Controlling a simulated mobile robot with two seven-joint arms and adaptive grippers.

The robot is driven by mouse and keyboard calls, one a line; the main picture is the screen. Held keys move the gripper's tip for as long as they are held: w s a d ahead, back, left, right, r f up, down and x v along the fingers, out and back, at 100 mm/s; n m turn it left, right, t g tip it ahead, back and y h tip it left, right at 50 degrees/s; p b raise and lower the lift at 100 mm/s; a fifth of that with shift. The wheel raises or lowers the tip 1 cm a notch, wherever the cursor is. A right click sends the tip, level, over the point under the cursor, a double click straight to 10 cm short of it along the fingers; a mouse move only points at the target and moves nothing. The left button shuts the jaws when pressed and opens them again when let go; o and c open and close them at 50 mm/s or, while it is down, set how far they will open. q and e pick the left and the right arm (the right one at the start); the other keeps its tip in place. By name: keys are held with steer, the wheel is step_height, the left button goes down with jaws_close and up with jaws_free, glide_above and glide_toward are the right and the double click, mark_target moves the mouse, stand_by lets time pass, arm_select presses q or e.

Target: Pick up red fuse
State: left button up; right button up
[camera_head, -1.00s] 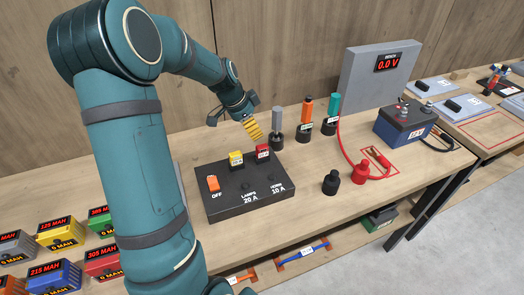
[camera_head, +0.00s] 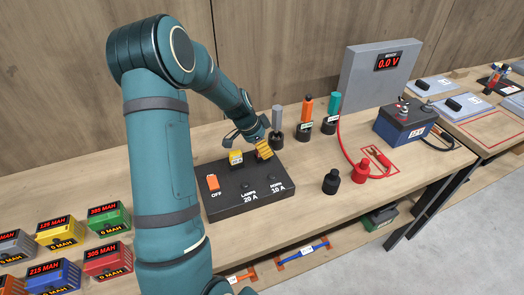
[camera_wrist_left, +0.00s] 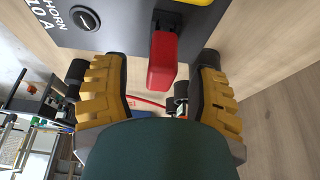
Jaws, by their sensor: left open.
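The red fuse (camera_wrist_left: 163,58) stands in the black fuse panel (camera_wrist_left: 125,28), beside the "HORN 10 A" label. In the wrist view it lies between the two yellow fingers of my left gripper (camera_wrist_left: 162,75), with gaps on both sides. In the head view my left gripper (camera_head: 263,150) is over the back right of the panel (camera_head: 230,203) and hides the red fuse. The gripper is open. A yellow fuse (camera_head: 236,157) stands just to its left. My right gripper is not in view.
An orange OFF switch (camera_head: 213,183) is on the panel's left. Grey (camera_head: 277,120), orange (camera_head: 307,106) and teal (camera_head: 334,103) tools stand in holders behind. Black (camera_head: 331,182) and red (camera_head: 361,171) knobs and a battery (camera_head: 405,125) are to the right.

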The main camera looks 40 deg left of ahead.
arm_select(q)
steer(key=shift+o, duration=0.2)
jaws_close()
step_height(320, 180, up, 10)
steer(key=shift+r+p, duration=0.1)
steer(key=shift+p, duration=0.25)
stand_by(0.8)
